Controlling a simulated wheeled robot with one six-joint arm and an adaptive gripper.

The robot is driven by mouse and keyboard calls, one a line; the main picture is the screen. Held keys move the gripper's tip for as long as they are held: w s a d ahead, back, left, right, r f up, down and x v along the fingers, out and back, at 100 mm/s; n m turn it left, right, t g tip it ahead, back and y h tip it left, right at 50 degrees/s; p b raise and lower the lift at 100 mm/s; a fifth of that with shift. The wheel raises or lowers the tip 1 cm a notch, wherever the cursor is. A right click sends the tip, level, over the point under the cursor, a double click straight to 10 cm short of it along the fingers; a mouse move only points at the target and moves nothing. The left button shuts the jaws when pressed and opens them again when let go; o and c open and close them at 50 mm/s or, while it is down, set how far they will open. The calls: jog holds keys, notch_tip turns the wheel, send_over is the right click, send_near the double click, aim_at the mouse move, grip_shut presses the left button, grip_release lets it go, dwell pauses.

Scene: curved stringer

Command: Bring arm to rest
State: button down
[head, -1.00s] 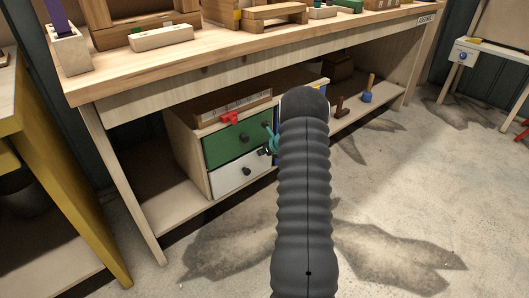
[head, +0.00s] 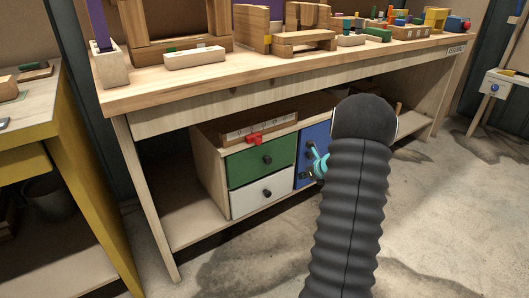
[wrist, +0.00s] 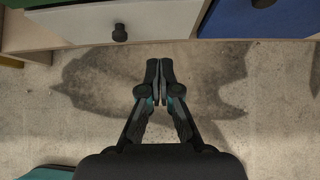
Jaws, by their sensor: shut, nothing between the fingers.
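My arm (head: 350,200) rises dark and ribbed from the bottom of the head view, right of centre. In the wrist view my gripper (wrist: 160,66) is shut, its two dark fingertips together with nothing between them. It hangs over the stained concrete floor, in front of the drawer unit. In the head view my arm hides most of the gripper; only teal parts (head: 317,160) show left of the arm, in front of the blue front.
A wooden workbench (head: 230,92) carries blocks. The unit on its lower shelf has a green drawer (head: 240,168), a white drawer (head: 250,199) and a blue front (head: 308,140). A yellow-edged table (head: 82,190) stands at left. Floor (head: 440,200) at right is clear.

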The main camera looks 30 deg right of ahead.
jog(key=s+a+n+g+y, duration=0.3)
jog(key=s+a+n+g, duration=0.1)
jog(key=s+a+n, duration=0.75)
jog(key=s+a+r+n+h, duration=0.2)
jog(key=s+a+r+n, duration=0.8)
jog(key=a, duration=0.3)
jog(key=s+a+r+n+h, duration=0.1)
jog(key=s+a+r+n, duration=0.9)
jog(key=a+r+n, duration=0.2)
jog(key=shift+s+a+r+n+t+h, duration=0.2)
jog(key=shift+a+n+t+h, duration=0.15)
jog(key=shift+a+n, duration=0.4)
